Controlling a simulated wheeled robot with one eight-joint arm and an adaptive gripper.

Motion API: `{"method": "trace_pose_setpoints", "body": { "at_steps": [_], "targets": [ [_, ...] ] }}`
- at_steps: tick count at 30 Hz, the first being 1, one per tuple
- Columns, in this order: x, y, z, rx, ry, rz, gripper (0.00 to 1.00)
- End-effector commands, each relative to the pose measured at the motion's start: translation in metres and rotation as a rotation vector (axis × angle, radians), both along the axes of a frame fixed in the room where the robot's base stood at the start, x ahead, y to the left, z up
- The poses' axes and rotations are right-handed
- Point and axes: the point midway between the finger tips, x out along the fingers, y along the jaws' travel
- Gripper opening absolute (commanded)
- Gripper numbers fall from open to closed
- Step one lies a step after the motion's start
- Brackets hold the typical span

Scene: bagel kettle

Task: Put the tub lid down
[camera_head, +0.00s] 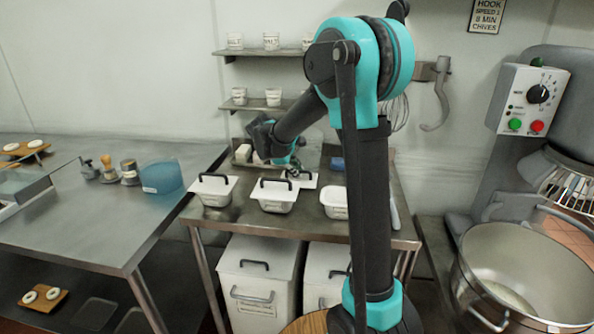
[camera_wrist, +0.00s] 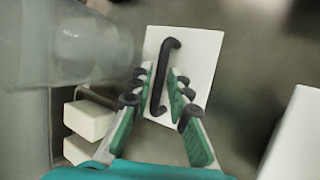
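The white tub lid (camera_wrist: 198,57) with a dark bar handle (camera_wrist: 163,75) lies in front of my gripper (camera_wrist: 161,72) in the wrist view. The two fingers stand on either side of the handle, with small gaps, so they look open around it. In the head view the lid (camera_head: 308,181) is low over the steel table behind the front tubs; I cannot tell for sure if it rests flat. My gripper (camera_head: 297,166) is just above it, partly hidden by my arm. A white tub (camera_head: 333,204) to its front right is partly covered by my arm.
Two lidded tubs (camera_head: 214,190) (camera_head: 274,196) stand on the table's front left. White blocks (camera_wrist: 89,120) and a cloudy translucent container (camera_wrist: 60,45) are close left of my gripper in the wrist view. A blue item (camera_head: 337,163) lies at the back. A mixer bowl (camera_head: 525,275) stands right.

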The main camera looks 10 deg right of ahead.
Motion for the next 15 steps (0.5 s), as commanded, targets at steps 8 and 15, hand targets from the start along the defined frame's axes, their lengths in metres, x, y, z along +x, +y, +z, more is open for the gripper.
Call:
{"method": "trace_pose_setpoints", "body": {
  "at_steps": [8, 15],
  "targets": [
    [-0.002, 0.002, 0.006, 0.000, 0.000, 0.001, 0.17],
    [-0.017, 0.023, 0.039, 0.000, 0.000, 0.002, 0.17]
  ]
}}
